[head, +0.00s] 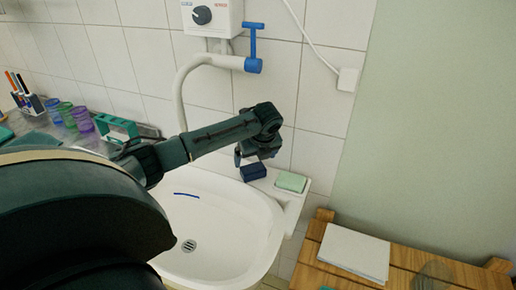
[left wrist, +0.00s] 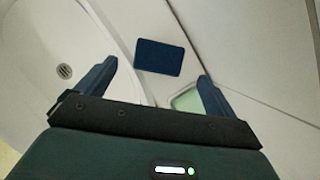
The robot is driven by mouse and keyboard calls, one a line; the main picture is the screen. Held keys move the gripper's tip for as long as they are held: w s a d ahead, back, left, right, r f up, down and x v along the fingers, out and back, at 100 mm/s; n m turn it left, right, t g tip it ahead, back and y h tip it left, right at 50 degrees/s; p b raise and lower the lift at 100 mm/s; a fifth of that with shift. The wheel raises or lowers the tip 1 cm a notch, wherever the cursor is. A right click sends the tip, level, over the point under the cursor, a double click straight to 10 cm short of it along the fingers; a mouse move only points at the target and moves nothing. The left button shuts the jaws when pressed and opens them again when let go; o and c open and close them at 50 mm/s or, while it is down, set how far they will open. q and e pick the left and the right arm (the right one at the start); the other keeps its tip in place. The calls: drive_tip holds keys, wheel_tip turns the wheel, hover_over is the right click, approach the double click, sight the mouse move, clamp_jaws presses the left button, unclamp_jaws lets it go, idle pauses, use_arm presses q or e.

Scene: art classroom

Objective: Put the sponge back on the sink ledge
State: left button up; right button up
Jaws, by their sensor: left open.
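A dark blue block (head: 254,172), which looks like the sponge, lies on the white sink ledge (head: 270,184) at the right rear of the basin. It also shows in the left wrist view (left wrist: 159,57), flat and between the lines of the two fingers. My left gripper (head: 256,158) is open just above the blue block. In the left wrist view the fingers (left wrist: 158,72) are spread wide with nothing held. The white sink basin (head: 222,228) lies below my left arm. My right gripper is not in view.
A pale green block (head: 291,181) lies on the ledge right of the blue one. The tap (head: 196,68) arches behind my forearm. Cups (head: 82,118) and a pen holder (head: 32,104) stand at the left. A wooden table (head: 408,270) with paper (head: 354,251) is at the right.

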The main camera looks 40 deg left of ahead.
use_arm(q)
drive_tip(key=v, duration=0.5)
drive_tip(key=shift+d+r, duration=0.1)
drive_tip(key=shift+r, duration=0.1)
idle(0.3)
